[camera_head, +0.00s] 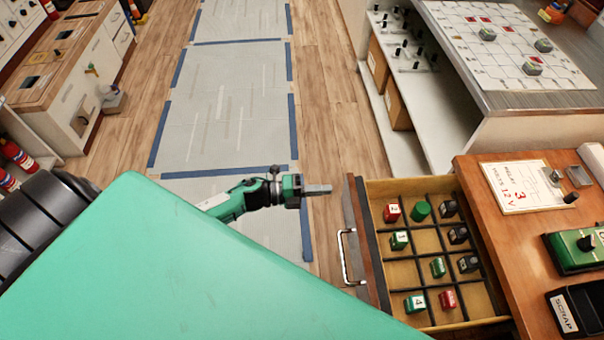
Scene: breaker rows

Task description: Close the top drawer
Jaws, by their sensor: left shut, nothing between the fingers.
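The top drawer (384,258) is pulled open from the wooden cabinet (478,190) at the right. Its front faces left and carries a silver bar handle (345,258). Inside is a divided grid holding several small red, green and black pieces. My left gripper (328,189) is shut and empty. In the picture it lies just left of the top corner of the drawer front, pointing right, above the handle. I cannot tell whether it touches the drawer. My right gripper is not in view.
On the cabinet top lie a paper sign (528,186), a green device (578,247) and a black scrap tray (572,312). A grey table with a white panel (500,45) stands behind. The taped floor lane (222,110) at the left is clear.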

